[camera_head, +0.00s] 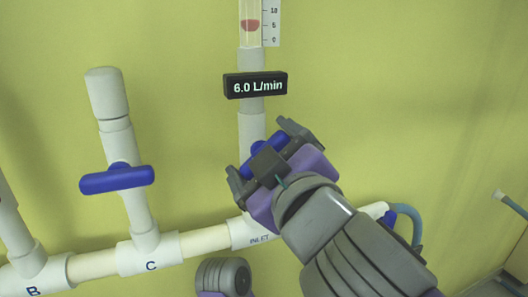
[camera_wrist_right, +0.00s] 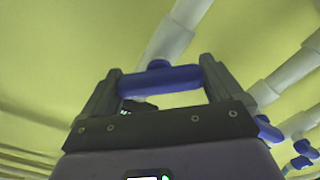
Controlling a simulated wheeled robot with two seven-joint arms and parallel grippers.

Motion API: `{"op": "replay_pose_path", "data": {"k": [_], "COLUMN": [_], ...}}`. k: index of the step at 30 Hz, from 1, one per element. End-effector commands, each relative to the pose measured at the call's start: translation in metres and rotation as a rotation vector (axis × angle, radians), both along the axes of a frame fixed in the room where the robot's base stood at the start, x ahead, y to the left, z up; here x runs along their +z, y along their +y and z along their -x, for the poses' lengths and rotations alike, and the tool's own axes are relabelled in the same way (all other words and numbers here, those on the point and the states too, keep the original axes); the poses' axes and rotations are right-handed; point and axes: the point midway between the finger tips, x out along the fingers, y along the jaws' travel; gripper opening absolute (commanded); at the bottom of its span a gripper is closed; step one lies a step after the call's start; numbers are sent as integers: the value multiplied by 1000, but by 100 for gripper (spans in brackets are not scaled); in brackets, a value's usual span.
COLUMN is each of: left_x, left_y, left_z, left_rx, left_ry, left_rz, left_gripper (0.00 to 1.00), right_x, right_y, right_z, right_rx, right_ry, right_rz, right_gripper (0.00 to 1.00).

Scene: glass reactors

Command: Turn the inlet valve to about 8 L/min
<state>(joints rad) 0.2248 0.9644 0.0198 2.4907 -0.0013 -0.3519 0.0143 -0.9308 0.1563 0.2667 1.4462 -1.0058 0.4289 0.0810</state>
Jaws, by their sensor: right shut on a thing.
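The inlet valve's blue handle (camera_head: 261,151) sits on the white vertical inlet pipe (camera_head: 252,128). My right gripper (camera_head: 268,155) is shut on this handle, and the handle is tilted, its right end higher in the head view. In the right wrist view the handle (camera_wrist_right: 160,80) lies between the two fingers (camera_wrist_right: 155,88). The black display (camera_head: 255,85) above the valve reads 6.0 L/min. Above it, a red float (camera_head: 250,25) sits near the 5 mark of the scale (camera_head: 271,22). My left gripper is not clearly in view.
Pipe C (camera_head: 135,185) stands to the left with a nearly level blue handle (camera_head: 117,179). A horizontal white pipe (camera_head: 205,239) joins the branches labelled B, C and INLET. A blue-grey hose (camera_head: 408,215) leaves its right end. The yellow-green wall at the right is mostly bare.

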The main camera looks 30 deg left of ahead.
Motion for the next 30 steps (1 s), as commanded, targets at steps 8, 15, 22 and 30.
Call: {"op": "replay_pose_path", "data": {"k": [8,15,22,30], "left_x": [2,2,2,2], "left_y": [0,0,0,0], "left_z": [0,0,0,0], "left_rx": [0,0,0,0], "left_ry": [0,0,0,0], "left_rz": [0,0,0,0], "left_gripper": [100,100,100,100], "right_x": [-1,-1,-1,-1], "right_y": [0,0,0,0], "right_z": [0,0,0,0], "right_rx": [-1,-1,-1,-1], "right_ry": [-87,-113,-113,-113], "right_rz": [77,99,100,99], "right_gripper": [64,64,64,100]}}
